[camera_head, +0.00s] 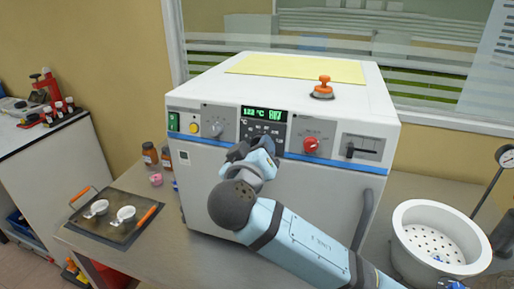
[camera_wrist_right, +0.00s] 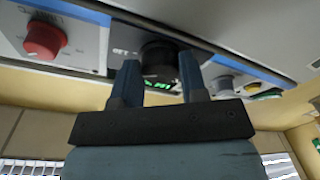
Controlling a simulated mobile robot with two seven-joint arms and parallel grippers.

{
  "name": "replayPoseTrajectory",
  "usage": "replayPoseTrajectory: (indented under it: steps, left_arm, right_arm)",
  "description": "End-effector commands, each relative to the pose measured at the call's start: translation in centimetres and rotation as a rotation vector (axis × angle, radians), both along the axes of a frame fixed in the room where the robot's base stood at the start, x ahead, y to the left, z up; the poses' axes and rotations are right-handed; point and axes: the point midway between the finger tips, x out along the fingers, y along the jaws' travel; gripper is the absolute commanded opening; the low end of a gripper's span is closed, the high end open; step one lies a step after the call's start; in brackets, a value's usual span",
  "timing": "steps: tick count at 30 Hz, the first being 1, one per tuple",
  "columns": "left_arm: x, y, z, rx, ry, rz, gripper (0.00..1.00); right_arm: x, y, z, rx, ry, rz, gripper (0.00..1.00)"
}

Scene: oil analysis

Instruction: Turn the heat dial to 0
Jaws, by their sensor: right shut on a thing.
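A white machine (camera_head: 190,95) stands on the bench with a control panel across its front. A black dial (camera_wrist_right: 158,54) below its green display (camera_head: 263,115) is between the fingers of my right gripper (camera_wrist_right: 159,66). The gripper is shut on this dial. In the head view my right gripper (camera_head: 254,150) covers the dial, so its pointer and setting are hidden. The display shows small green digits, hard to read for certain. A red knob (camera_head: 311,145) and a grey knob (camera_head: 217,129) sit on either side. My left gripper is not in view.
A black slide lever (camera_head: 362,148) is at the panel's right end. An orange-topped knob (camera_head: 323,88) stands on the machine. A tray (camera_head: 118,231) with two white cups lies at left. A white perforated bowl (camera_head: 402,254) stands at right.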

Motion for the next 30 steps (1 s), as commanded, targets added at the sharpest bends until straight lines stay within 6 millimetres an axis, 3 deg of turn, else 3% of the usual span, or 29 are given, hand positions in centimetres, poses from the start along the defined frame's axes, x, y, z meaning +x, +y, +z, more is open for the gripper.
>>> replayPoseTrajectory:
  steps: [11, 24, 30]
  left_arm:
    - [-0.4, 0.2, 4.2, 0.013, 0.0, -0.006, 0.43]
    - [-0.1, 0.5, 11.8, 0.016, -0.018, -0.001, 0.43]
    - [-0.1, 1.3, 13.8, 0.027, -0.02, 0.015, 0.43]
  right_arm:
    - [-0.1, -0.2, 0.8, -0.334, 0.112, 0.075, 0.16]
    - [-0.1, -0.3, 1.1, -0.723, 0.238, 0.164, 0.16]
    - [0.0, -0.3, 1.0, -0.9, 0.293, 0.203, 0.16]
